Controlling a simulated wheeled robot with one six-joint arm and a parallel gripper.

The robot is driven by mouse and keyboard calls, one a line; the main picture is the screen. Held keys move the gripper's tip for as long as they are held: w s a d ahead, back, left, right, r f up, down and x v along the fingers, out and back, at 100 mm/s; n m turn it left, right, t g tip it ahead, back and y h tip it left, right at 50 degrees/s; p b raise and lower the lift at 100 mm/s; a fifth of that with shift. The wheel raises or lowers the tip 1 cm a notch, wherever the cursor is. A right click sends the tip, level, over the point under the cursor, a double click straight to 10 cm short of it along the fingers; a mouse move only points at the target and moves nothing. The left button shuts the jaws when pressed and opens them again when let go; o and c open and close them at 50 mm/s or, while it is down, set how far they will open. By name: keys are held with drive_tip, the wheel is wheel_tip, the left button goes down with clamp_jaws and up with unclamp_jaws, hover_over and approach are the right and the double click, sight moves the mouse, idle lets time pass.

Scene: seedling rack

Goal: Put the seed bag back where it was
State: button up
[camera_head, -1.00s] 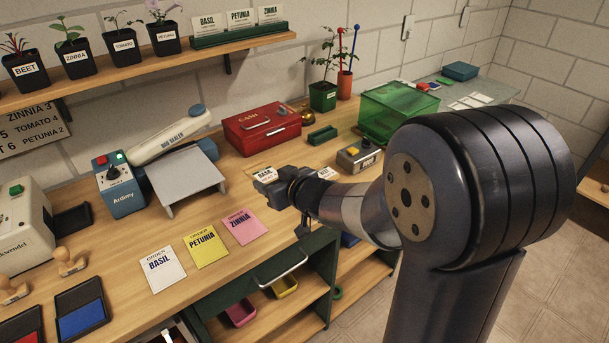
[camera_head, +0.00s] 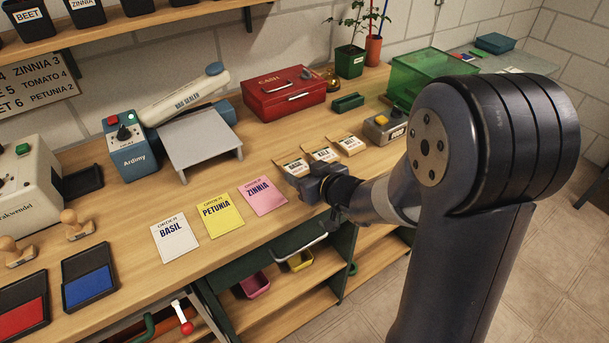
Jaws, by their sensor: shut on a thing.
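Three kraft-paper seed bags with white labels form a slanting row on the bench: a left bag (camera_head: 291,164), a middle bag (camera_head: 321,152) and a right bag (camera_head: 348,142). Their labels are too small to read surely. My gripper (camera_head: 303,180) is at the near side of the left bag and is shut on it. The fingers cover the lower part of that bag, and the exact grip is hidden. The left bag is at or just above the bench top; I cannot tell whether it touches. It sits close beside the middle bag.
Order cards for zinnia (camera_head: 262,196), petunia (camera_head: 220,215) and basil (camera_head: 174,236) lie left of my gripper. A grey stand (camera_head: 199,140), a red cash box (camera_head: 285,96), a small grey device (camera_head: 384,130) and a green clear box (camera_head: 432,78) stand around.

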drive_tip(key=shift+f, duration=0.2)
drive_tip(key=o, duration=0.7)
drive_tip(key=shift+o, duration=0.2)
drive_tip(key=shift+r, duration=0.15)
drive_tip(key=shift+r, duration=0.2)
drive_tip(key=p+v, duration=0.2)
drive_tip(key=v, duration=1)
drive_tip(key=shift+f, duration=0.2)
